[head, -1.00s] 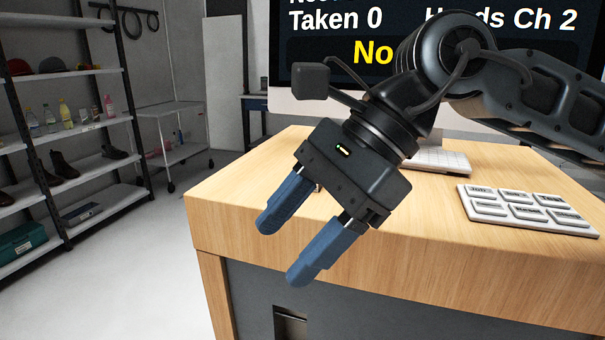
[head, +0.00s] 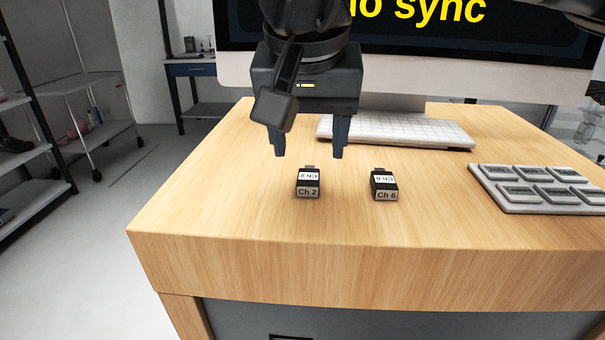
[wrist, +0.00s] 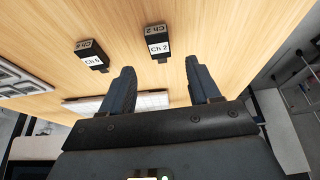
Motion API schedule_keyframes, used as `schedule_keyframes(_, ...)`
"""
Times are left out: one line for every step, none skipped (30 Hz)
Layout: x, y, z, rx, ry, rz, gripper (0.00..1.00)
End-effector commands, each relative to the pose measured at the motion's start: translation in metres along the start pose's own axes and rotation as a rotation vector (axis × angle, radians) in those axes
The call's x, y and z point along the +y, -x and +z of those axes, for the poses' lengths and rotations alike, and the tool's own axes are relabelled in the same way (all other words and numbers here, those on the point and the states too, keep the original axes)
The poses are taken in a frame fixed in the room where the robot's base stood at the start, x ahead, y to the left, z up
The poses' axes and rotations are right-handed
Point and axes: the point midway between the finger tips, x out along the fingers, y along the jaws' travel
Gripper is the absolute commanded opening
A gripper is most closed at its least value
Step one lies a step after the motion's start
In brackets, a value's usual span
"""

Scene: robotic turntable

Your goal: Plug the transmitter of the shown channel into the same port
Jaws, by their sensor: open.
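Two small dark transmitters with white labels and metal plugs lie on the wooden desk in the head view. The left one is marked Ch 2 (head: 308,184) and the right one Ch 6 (head: 384,186). Their plugs point away from me, toward the keyboard. My gripper (head: 309,154) is open and empty, with its blue fingers above the desk just behind the Ch 2 transmitter. In the wrist view, the Ch 2 transmitter (wrist: 157,41) lies beyond and between the fingertips, and the Ch 6 transmitter (wrist: 91,55) is to the left. The port is not visible.
A white keyboard (head: 420,133) lies behind the transmitters, below a monitor (head: 510,45) showing yellow text ending in "sync". A white button pad (head: 545,188) is at the right of the wooden desk (head: 230,200). The desk's left part is clear.

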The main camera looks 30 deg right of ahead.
Motion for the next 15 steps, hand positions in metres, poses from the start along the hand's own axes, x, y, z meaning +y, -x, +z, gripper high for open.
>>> schedule_keyframes(0.0, -0.003, 0.001, -0.003, 0.0, 0.0, 0.62)
schedule_keyframes(0.0, -0.006, 0.002, -0.003, 0.0, -0.001, 0.62)
schedule_keyframes(0.0, -0.011, 0.003, -0.005, 0.0, 0.0, 0.62)
schedule_keyframes(-0.001, -0.014, 0.004, -0.005, 0.0, -0.001, 0.62)
schedule_keyframes(-0.001, -0.018, 0.005, -0.006, -0.001, -0.001, 0.62)
schedule_keyframes(-0.001, -0.024, 0.006, -0.006, -0.001, -0.001, 0.62)
schedule_keyframes(-0.001, -0.027, 0.007, -0.006, -0.001, -0.001, 0.62)
schedule_keyframes(-0.001, -0.032, 0.007, -0.006, -0.002, -0.001, 0.62)
schedule_keyframes(-0.001, -0.038, 0.007, -0.006, -0.002, 0.0, 0.62)
schedule_keyframes(-0.001, -0.041, 0.007, -0.005, -0.003, -0.001, 0.62)
schedule_keyframes(-0.001, -0.044, 0.007, -0.005, -0.003, -0.001, 0.62)
schedule_keyframes(-0.001, -0.047, 0.007, -0.004, -0.003, -0.001, 0.62)
schedule_keyframes(-0.001, -0.048, 0.007, -0.003, -0.003, -0.001, 0.62)
schedule_keyframes(-0.001, -0.05, 0.007, -0.003, -0.003, -0.001, 0.62)
schedule_keyframes(-0.001, -0.05, 0.007, -0.002, -0.003, -0.001, 0.62)
